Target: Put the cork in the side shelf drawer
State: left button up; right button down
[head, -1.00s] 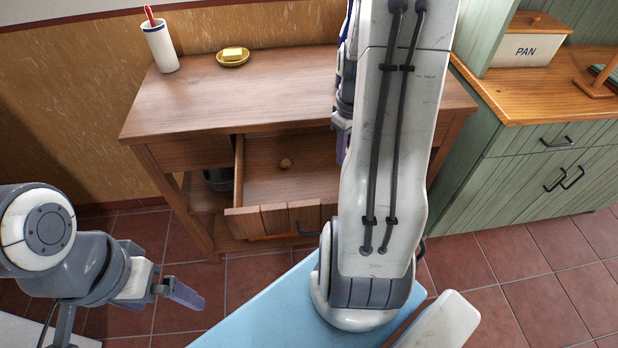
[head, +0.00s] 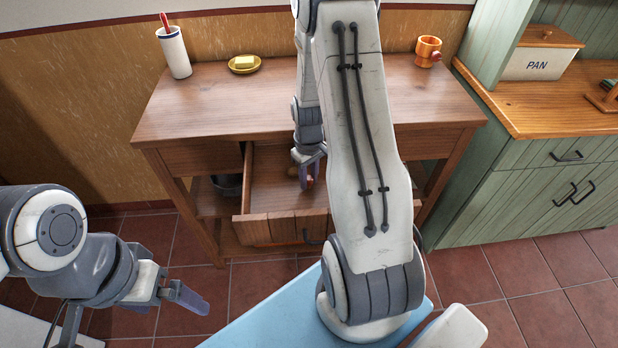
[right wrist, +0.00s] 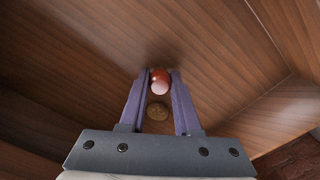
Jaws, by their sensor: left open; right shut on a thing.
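The side shelf drawer (head: 285,229) is pulled open under the wooden table. My right gripper (head: 308,180) reaches down into it, fingers pointing down. It also shows in the right wrist view (right wrist: 160,75), shut on a small rounded red-and-white thing (right wrist: 160,82), which appears to be the cork; a bit of its red (head: 309,181) shows in the head view. A small round brown thing (right wrist: 157,112) is in the drawer, seen between the fingers. Whether the held thing touches the drawer floor I cannot tell. My left gripper (head: 188,296) is open and empty at the lower left, away from the table.
On the table (head: 215,105) stand a white cup (head: 174,54) with a red-handled thing, a yellow dish (head: 244,65) and an orange mug (head: 428,51). A dark pot (head: 228,185) sits on the lower shelf. A green cabinet (head: 520,190) stands at the right.

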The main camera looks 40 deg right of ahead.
jog(key=shift+f, duration=0.2)
jog(key=c, duration=0.6)
grip_release()
